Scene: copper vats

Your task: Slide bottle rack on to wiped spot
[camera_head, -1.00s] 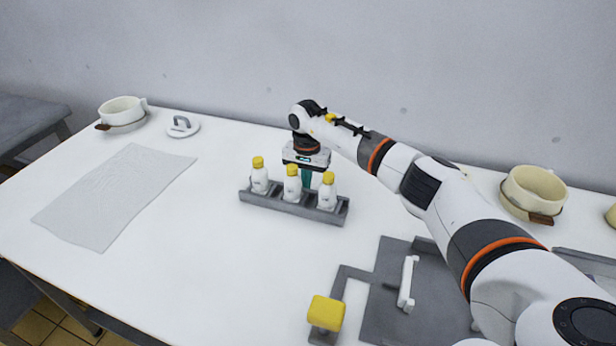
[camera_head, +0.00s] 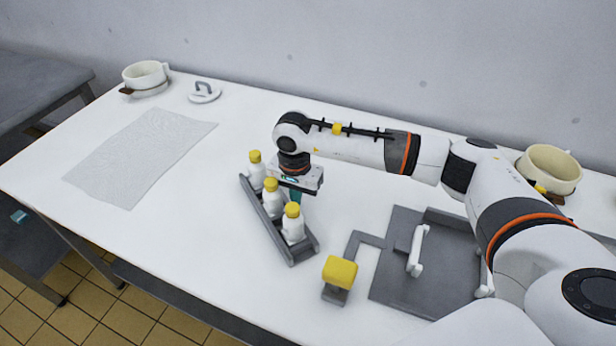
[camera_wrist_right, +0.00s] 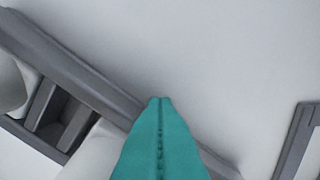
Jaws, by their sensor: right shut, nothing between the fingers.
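The grey bottle rack (camera_head: 268,226) stands on the white table, turned diagonally, with three white, yellow-capped bottles (camera_head: 292,224) upright in it. My right gripper (camera_head: 294,201) is shut and empty, pointing down at the rack's right long side. In the right wrist view its teal fingers (camera_wrist_right: 160,105) are together, right by the rack's wall (camera_wrist_right: 75,68); whether they touch it I cannot tell. A pale grey textured rectangle (camera_head: 140,155) lies left of the rack, with bare table between them. I cannot tell if it is the wiped spot. My left gripper is not in view.
A grey plate fixture (camera_head: 395,290) with a white handle and a yellow block (camera_head: 340,271) stands right of the rack. A cream cup (camera_head: 146,74) and a round white lid (camera_head: 204,92) are at the back left; a cream pot (camera_head: 549,168) is at the right.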

